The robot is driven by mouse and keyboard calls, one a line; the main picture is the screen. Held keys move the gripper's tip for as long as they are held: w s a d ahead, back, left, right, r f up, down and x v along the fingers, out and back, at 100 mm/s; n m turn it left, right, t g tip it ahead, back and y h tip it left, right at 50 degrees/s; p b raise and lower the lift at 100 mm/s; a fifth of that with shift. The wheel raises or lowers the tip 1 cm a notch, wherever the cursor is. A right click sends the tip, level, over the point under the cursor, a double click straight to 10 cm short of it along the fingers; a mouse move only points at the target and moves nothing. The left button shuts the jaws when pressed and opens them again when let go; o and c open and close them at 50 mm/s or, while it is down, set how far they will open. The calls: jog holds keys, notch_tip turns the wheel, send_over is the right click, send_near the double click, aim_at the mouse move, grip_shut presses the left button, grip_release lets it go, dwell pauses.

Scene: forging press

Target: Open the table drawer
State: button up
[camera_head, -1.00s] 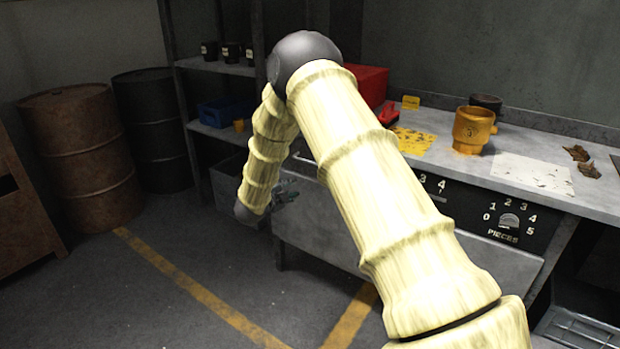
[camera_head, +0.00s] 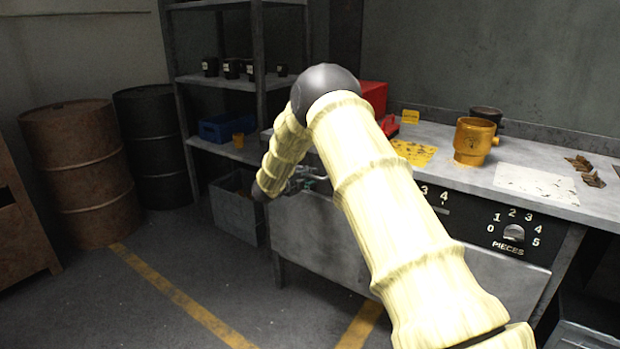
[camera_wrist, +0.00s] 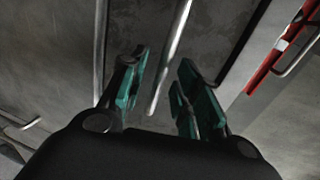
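The grey metal table (camera_head: 460,160) runs along the back wall, with a plain grey front (camera_head: 330,235) below its top. My gripper (camera_head: 308,182) is at the left part of this front, mostly hidden by my own arm. In the wrist view my gripper (camera_wrist: 163,85) is open, its teal-padded fingers apart. I see no gap that shows a drawer pulled out.
A yellow mug (camera_head: 473,142), a red box (camera_head: 373,97) and paper sheets lie on the table. A dial panel (camera_head: 512,232) is at its right front. A shelf rack (camera_head: 225,80), a grey bin (camera_head: 238,208) and drums (camera_head: 80,160) stand left.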

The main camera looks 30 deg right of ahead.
jog(key=shift+x, duration=0.9)
grip_shut()
jog(key=f+p+v, duration=0.1)
jog(key=f+v, duration=0.1)
jog(key=v, duration=1.1)
jog(key=a+f+p+v, duration=0.1)
jog(key=f+v, duration=0.2)
jog(key=v, duration=1)
jog(key=shift+s+f, duration=0.25)
jog(key=shift+s, duration=0.2)
jog(key=shift+a, duration=0.15)
grip_release()
